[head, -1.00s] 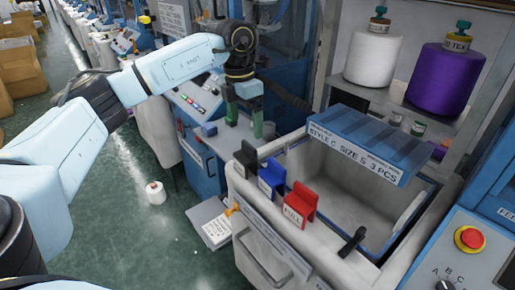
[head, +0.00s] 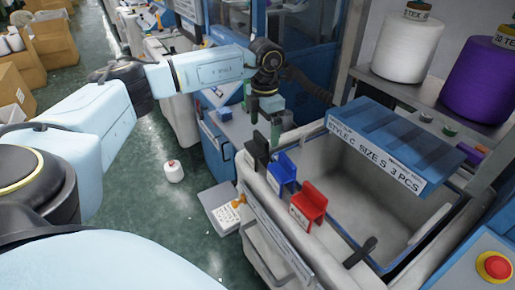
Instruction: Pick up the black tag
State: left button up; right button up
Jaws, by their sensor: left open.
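The black tag (head: 259,149) stands clipped on the near left rim of the grey bin, at the left end of a row with a blue tag (head: 282,172) and a red tag (head: 308,204). My right gripper is out of view.
The grey bin (head: 345,262) has a blue size sign (head: 395,140) across its far side and a black handle-like piece (head: 360,252) on its near rim. White (head: 398,48) and purple (head: 480,80) yarn cones stand on a shelf. A white spool (head: 174,171) lies on the floor.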

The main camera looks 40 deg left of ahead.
aim_at(262, 135)
pick_arm(q)
jog(key=f, duration=0.2)
jog(key=shift+s+a+f, duration=0.1)
jog(key=shift+a+f, duration=0.15)
jog(key=shift+f, duration=0.6)
jog(key=c, duration=1.1)
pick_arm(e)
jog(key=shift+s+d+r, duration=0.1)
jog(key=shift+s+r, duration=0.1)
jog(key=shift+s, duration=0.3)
